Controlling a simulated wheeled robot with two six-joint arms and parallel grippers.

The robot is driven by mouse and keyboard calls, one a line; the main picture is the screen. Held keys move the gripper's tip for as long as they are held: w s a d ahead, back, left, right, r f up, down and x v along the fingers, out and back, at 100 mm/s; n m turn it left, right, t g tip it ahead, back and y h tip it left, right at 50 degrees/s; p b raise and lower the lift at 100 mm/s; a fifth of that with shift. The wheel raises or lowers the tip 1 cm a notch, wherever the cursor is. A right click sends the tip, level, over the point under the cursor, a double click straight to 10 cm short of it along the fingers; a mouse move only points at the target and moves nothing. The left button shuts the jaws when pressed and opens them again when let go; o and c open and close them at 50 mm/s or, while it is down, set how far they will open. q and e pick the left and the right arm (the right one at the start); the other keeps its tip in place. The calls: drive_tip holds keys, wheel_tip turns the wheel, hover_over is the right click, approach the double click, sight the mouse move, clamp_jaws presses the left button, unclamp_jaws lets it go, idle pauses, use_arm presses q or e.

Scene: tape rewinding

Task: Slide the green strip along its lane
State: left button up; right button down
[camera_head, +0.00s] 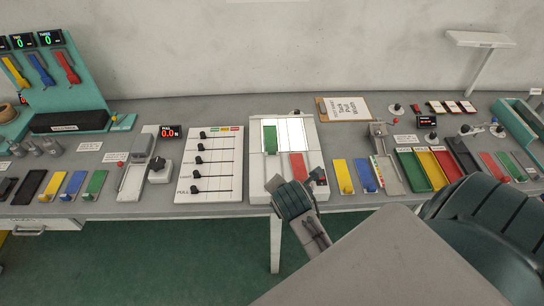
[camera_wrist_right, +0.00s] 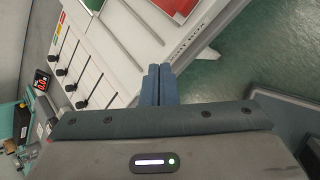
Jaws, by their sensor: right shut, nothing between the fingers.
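The green strip (camera_head: 270,138) lies in the left lane of a white board (camera_head: 256,160), at the lane's far part. A red strip (camera_head: 299,167) lies in a lane to its right, closer to me. My right gripper (camera_wrist_right: 157,72) is shut and empty. In the head view its dark body covers the board's near edge, and its fingertips are hard to make out there. The wrist view shows the fingers beside the board's edge, apart from the green strip. My left gripper is not in view.
A white slider panel (camera_head: 210,160) with several black knobs stands left of the board. Yellow and blue strips (camera_head: 342,176) lie to its right, before a lever stand and a coloured tray (camera_head: 412,169). A clipboard (camera_head: 343,109) lies behind.

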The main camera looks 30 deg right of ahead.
sight(272, 150)
drive_tip(key=w+r+n+t+h, duration=0.1)
drive_tip(key=w+r+n, duration=0.2)
drive_tip(key=w+n, duration=0.5)
drive_tip(key=shift+n, duration=0.4)
drive_tip(key=p+x, duration=0.1)
drive_tip(key=x, duration=0.4)
drive_tip(key=s+d+p+x, duration=0.1)
drive_tip(key=x, duration=0.2)
drive_tip(key=shift+w+d+f+p, duration=0.15)
drive_tip(key=shift+f+p, duration=0.15)
drive_tip(key=shift+f, duration=0.1)
drive_tip(key=w+p, duration=0.1)
drive_tip(key=w+d, duration=0.1)
drive_tip(key=shift+w+d+f+p, duration=0.15)
drive_tip(key=shift+w+d+p, duration=0.15)
drive_tip(key=shift+d+p, duration=0.05)
drive_tip(key=shift+w+d+f, duration=0.3)
drive_tip(key=shift+w+d, duration=0.15)
drive_tip(key=shift+w, duration=0.1)
drive_tip(key=shift+s+a+r, duration=0.1)
drive_tip(key=shift+w+d, duration=0.7)
drive_tip(key=shift+w, duration=0.3)
drive_tip(key=shift+w+d, duration=0.25)
drive_tip(key=shift+w, duration=0.1)
